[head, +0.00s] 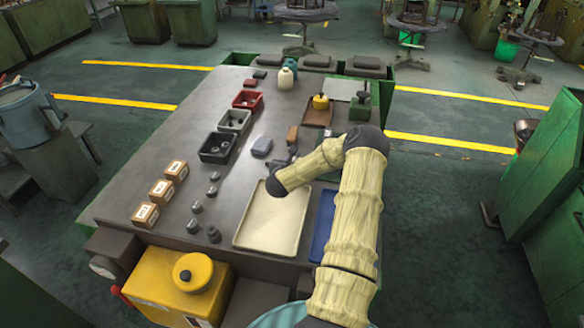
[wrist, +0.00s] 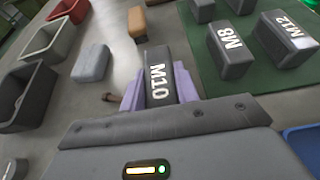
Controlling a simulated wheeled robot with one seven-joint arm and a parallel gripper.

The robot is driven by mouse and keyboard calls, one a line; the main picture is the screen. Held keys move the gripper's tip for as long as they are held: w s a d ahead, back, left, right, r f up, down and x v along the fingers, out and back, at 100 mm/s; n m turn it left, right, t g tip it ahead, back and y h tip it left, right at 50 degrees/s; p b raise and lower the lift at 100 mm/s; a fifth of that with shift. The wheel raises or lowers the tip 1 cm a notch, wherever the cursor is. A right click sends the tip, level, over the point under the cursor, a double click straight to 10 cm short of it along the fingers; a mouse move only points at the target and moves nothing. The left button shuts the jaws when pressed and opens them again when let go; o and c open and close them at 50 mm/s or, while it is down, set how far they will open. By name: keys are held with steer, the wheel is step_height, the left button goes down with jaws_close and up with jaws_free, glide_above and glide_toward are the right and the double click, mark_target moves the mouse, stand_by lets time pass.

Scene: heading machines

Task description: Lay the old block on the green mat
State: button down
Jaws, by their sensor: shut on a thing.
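My gripper (wrist: 158,92) has purple fingers and is shut on a dark grey block marked M10 (wrist: 157,70). In the head view my gripper (head: 284,160) is over the middle of the table, mostly behind my arm. The green mat (wrist: 270,90) lies to the right of the held block in the wrist view. My arm hides part of the mat in the head view. I cannot tell whether the held block touches the table.
Red (head: 247,99), grey (head: 234,121) and black (head: 215,147) bins stand left. A blue-grey block (wrist: 91,62) and a tan block (wrist: 137,24) lie near the gripper. A cream tray (head: 270,225) and a blue tray (head: 322,228) lie at the table's near side.

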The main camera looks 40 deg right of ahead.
steer(key=f, duration=0.2)
steer(key=shift+w+f+p, duration=0.2)
steer(key=shift+f+p, duration=0.1)
